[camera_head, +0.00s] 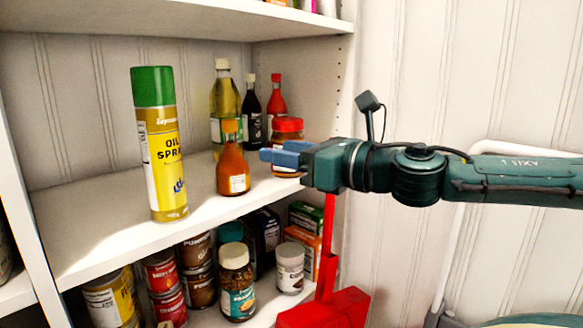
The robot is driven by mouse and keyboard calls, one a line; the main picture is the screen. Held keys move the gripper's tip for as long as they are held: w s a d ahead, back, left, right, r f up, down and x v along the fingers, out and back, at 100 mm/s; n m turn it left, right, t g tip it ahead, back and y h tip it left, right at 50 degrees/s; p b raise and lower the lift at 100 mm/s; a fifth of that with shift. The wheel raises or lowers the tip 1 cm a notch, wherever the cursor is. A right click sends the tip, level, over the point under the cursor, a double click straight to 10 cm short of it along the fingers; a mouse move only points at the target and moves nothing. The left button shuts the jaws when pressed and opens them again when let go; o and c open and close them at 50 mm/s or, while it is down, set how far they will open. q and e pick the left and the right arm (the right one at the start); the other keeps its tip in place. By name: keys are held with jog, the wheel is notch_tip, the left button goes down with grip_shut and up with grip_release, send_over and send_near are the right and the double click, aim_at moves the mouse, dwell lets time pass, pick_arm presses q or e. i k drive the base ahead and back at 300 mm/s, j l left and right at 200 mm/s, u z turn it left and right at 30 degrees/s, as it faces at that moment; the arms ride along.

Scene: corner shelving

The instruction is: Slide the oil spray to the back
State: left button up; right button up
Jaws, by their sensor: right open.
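The oil spray (164,150) is a tall yellow can with a green cap and a white label. It stands near the front edge of the middle shelf (100,225), left of centre, and appears slightly tilted in the picture. My right gripper (272,156) comes in from the right with its blue fingers pointing left. It is open and level with the shelf's items, to the right of the oil spray and apart from it. The orange sauce bottle (232,165) stands between them, close to the fingertips. My left gripper does not show.
Behind stand an oil bottle (224,105), a dark bottle (252,112), a red bottle (276,100) and a red-lidded jar (289,131). Cans and jars fill the lower shelf. The shelf behind and left of the oil spray is clear. The upper shelf (170,18) hangs above.

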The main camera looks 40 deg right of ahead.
aim_at(155, 101)
jog(key=k+l, duration=0.2)
jog(key=k, duration=0.3)
jog(key=k+l, duration=0.2)
jog(key=k, duration=0.25)
